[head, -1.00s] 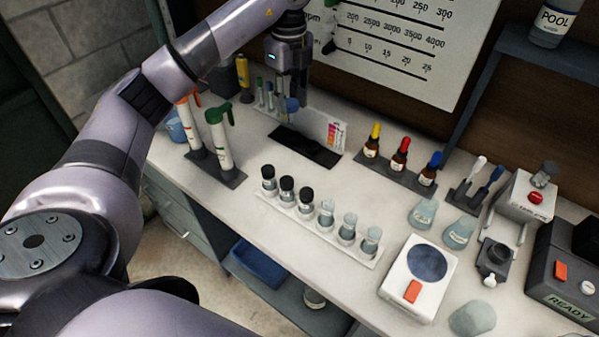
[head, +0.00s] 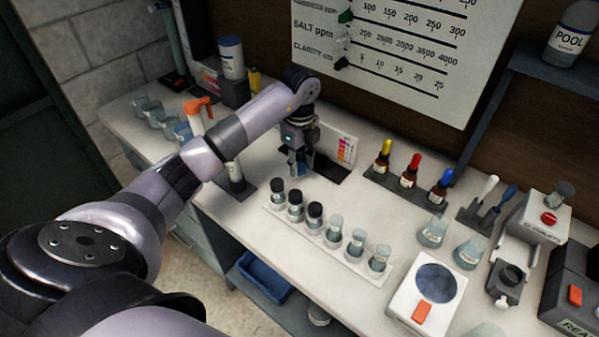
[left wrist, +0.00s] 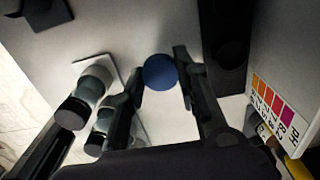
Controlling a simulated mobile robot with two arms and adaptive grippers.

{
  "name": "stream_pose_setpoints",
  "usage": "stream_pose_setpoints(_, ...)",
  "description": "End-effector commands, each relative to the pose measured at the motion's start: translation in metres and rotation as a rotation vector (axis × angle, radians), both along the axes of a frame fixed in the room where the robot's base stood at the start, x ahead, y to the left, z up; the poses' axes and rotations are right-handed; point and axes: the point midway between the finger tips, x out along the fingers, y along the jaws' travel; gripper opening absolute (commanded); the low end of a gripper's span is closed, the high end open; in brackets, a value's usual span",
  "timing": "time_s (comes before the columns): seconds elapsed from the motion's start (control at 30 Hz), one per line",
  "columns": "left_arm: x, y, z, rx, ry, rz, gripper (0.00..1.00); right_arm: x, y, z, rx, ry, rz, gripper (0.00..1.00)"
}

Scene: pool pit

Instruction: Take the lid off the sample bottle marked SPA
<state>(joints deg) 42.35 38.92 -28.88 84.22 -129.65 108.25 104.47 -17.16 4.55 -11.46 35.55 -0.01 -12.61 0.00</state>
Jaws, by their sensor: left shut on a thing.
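My left gripper (head: 299,170) is shut on a blue round thing (left wrist: 160,72), seen end-on between the fingertips in the left wrist view. It hangs over the counter, behind the row of sample bottles. In that row, black-capped bottles (head: 295,204) stand at the left end of a white rack (head: 322,250). Clear bottles without black caps (head: 356,244) stand at the right end. Black caps (left wrist: 73,112) also show at the left of the left wrist view, apart from the fingers. The labels are too small to read, so I cannot tell which is SPA. My right gripper is out of view.
Dropper bottles (head: 410,172) stand to the right, and a white scale (head: 402,297) at front right. My left arm covers part of the counter's left side.

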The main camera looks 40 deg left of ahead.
Motion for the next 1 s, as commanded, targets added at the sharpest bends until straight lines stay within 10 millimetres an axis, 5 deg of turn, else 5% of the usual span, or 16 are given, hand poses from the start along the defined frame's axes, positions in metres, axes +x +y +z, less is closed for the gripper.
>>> stream_pose_setpoints(0.27, -0.001, 0.0, -0.037, -0.001, 0.004, 0.0, 0.0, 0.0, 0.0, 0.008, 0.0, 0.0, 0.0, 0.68)
stream_pose_setpoints(0.67, 0.0, 0.0, -0.044, 0.0, 0.001, -0.001, 0.0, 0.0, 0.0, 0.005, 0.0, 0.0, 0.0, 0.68)
stream_pose_setpoints(0.7, 0.0, 0.0, -0.044, 0.0, 0.001, -0.001, 0.29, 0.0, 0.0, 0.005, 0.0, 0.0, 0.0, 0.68)
stream_pose_setpoints(1.0, 0.0, 0.0, -0.044, 0.0, 0.001, -0.001, 0.49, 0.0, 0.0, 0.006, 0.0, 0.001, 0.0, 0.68)
